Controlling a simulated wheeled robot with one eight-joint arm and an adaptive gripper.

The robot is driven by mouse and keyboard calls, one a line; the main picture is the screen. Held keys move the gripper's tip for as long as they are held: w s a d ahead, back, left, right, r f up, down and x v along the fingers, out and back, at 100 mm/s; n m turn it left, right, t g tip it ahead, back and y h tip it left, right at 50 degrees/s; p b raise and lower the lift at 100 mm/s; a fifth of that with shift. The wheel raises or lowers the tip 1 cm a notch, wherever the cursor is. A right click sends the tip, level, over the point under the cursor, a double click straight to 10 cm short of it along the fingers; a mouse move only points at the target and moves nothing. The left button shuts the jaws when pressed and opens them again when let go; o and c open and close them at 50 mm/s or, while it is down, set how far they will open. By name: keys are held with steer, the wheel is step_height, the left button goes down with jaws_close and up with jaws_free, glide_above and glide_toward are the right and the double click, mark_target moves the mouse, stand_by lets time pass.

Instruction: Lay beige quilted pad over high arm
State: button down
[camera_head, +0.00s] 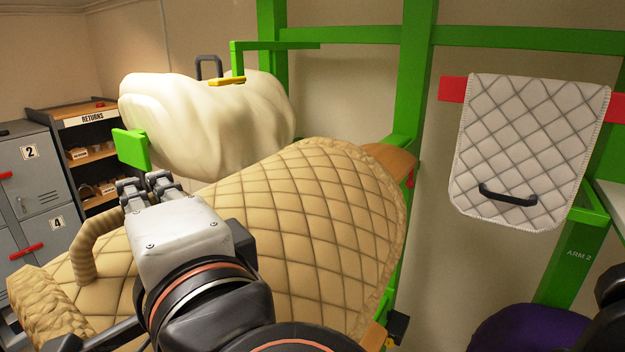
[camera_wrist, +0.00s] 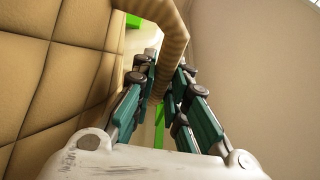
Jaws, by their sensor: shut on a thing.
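The beige quilted pad (camera_head: 300,225) fills the middle of the head view, with a rounded, ridged top and its face sloping down toward me. Its ribbed tan handle (camera_head: 86,248) shows at the left and also passes between the fingers in the wrist view (camera_wrist: 174,40). My gripper (camera_wrist: 165,75) is shut on this handle, with the pad's quilted face close on the left. In the head view my gripper (camera_head: 140,190) is in front of the pad's left part. A brown arm end (camera_head: 393,158) shows behind the pad's upper right edge, by the green post. What bears the pad underneath is hidden.
A white fleece (camera_head: 205,120) hangs behind the pad, with a green end plate (camera_head: 131,148) near it. A white quilted pad (camera_head: 530,150) hangs on a red bar at right. Green frame posts (camera_head: 413,80) stand behind. Grey lockers (camera_head: 35,170) and a returns shelf (camera_head: 90,122) stand at left.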

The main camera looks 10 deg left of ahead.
steer(key=w, duration=0.1)
steer(key=w+d, duration=0.1)
steer(key=w, duration=0.3)
steer(key=shift+d+f, duration=0.1)
steer(key=shift+d, duration=0.3)
steer(key=w+d+b, duration=0.2)
steer(key=w+d, duration=0.2)
steer(key=w, duration=0.8)
steer(key=w+d+f+b, duration=0.1)
steer(key=w+d+b, duration=0.2)
steer(key=w, duration=0.9)
steer(key=w+d+b, duration=0.2)
steer(key=w+d, duration=0.4)
steer(key=w, duration=0.6)
steer(key=shift+f, duration=0.3)
steer(key=shift+w+d+f+b, duration=0.15)
steer(key=shift+w+f+b, duration=0.1)
steer(key=shift+w+b, duration=0.1)
steer(key=shift+s+f+b, duration=0.2)
steer(key=shift+f+b, duration=0.7)
steer(key=shift+f, duration=0.4)
steer(key=shift+w+f, duration=0.1)
steer(key=shift+f, duration=0.1)
steer(key=c, duration=1.5)
jaws_free()
